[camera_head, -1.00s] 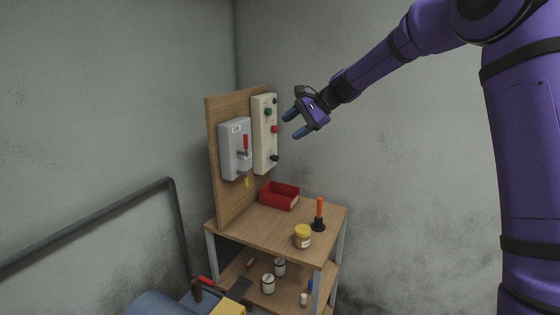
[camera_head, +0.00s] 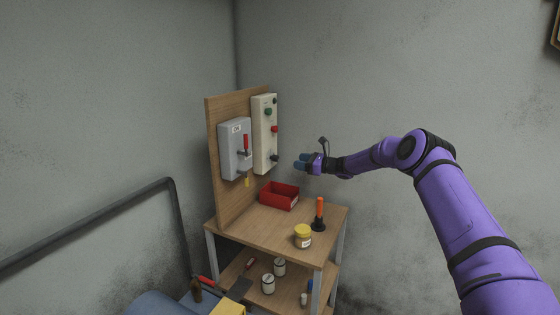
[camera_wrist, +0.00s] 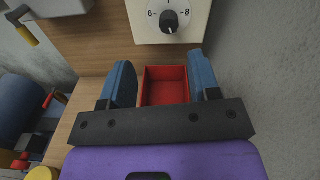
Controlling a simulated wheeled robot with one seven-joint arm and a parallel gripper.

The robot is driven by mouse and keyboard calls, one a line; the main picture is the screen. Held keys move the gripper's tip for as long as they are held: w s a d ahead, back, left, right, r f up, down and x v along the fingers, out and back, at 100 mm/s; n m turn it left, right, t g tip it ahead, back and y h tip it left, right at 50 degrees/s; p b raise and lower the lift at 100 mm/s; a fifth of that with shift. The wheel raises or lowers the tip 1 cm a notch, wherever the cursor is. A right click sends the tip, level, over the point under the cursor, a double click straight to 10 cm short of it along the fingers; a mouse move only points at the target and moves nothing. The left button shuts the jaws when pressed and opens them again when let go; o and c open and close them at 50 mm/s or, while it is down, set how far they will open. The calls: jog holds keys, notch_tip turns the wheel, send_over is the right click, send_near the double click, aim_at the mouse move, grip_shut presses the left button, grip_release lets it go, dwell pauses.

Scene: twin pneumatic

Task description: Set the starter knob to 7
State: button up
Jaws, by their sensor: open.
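The starter knob (camera_wrist: 169,21) is a black round knob on a white dial at the top of the wrist view. A 6 shows left of it and an 8 right of it; the mark at the top is cut by the picture edge. A small pale mark shows on the knob's lower side, but I cannot tell its setting surely. In the head view the knob (camera_head: 275,158) is low on the cream control panel (camera_head: 264,142). My gripper (camera_head: 300,163) is just right of it, apart from it. Its two blue fingers (camera_wrist: 160,68) are open and empty.
Below are a red bin (camera_head: 279,202), a yellow-lidded jar (camera_head: 302,240) and an orange-handled tool (camera_head: 320,210) on the table. Air right of the panel is clear.

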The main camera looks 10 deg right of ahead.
aim_at(278, 159)
jog(key=shift+m+t, duration=0.3)
jog(key=shift+m, duration=0.1)
jog(key=x, duration=0.3)
jog(key=f+x, duration=0.1)
jog(key=x, duration=0.6)
jog(key=shift+w+d+f, duration=0.1)
jog(key=shift+w+f, duration=0.1)
jog(key=shift+w, duration=0.35)
jog(key=shift+c, duration=0.4)
jog(key=c, duration=0.8)
jog(key=shift+c, duration=0.2)
